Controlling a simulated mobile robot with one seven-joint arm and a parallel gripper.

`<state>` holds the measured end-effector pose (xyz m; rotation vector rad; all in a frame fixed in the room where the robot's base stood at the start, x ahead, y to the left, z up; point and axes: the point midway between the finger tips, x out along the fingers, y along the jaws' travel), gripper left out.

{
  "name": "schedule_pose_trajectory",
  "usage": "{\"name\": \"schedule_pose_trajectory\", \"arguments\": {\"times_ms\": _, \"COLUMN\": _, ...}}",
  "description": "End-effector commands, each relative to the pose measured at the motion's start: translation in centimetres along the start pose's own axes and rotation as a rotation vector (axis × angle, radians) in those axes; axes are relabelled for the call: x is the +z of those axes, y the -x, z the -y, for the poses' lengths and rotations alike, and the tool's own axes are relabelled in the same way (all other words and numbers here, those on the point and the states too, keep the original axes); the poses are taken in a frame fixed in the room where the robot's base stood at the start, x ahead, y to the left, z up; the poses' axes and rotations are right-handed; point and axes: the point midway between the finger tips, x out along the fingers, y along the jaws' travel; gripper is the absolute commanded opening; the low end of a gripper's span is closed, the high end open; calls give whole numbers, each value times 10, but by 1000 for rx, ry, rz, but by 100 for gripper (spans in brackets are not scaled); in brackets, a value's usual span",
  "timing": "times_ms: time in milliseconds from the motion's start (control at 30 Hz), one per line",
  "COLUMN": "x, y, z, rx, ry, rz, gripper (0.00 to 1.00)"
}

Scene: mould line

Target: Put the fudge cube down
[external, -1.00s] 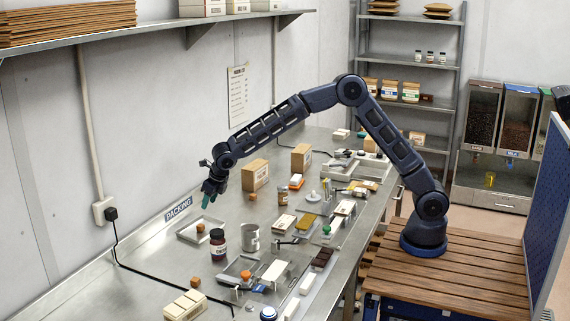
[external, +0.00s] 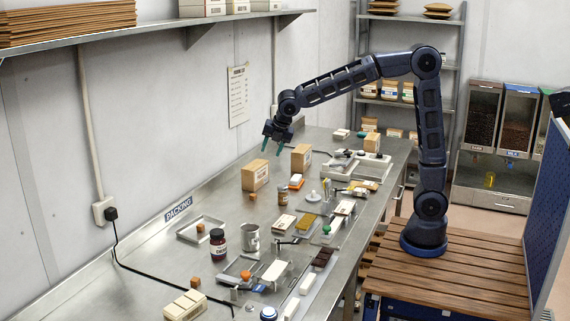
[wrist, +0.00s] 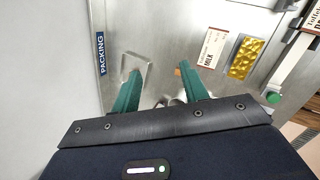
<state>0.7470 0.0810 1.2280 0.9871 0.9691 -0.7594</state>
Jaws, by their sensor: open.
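Small brown fudge cubes sit on the steel bench. One cube (external: 200,228) is in the shallow metal tray (external: 183,236) by the PACKING label. Another cube (external: 194,282) lies nearer the front and a third (external: 252,197) near a cardboard box. My gripper (external: 273,150) is open and empty, its green fingers raised well above the bench behind the boxes. The wrist view shows both fingers (wrist: 160,85) apart with nothing held. The tray (wrist: 148,65) shows there partly behind the left finger; its cube cannot be made out.
Two cardboard boxes (external: 255,175) stand below my gripper. A dark jar (external: 218,245) and a grey mug (external: 250,238) stand right of the tray. Chocolate bars and tools crowd the right side. The bench left of the tray is mostly clear, with a black cable (external: 150,275).

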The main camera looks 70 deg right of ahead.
Motion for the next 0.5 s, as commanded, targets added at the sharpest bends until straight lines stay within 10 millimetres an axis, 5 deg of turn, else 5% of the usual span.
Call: {"name": "schedule_pose_trajectory", "arguments": {"times_ms": 500, "x": 52, "y": 93, "z": 168, "rx": -8, "ry": -857, "rz": 4, "gripper": 44}}
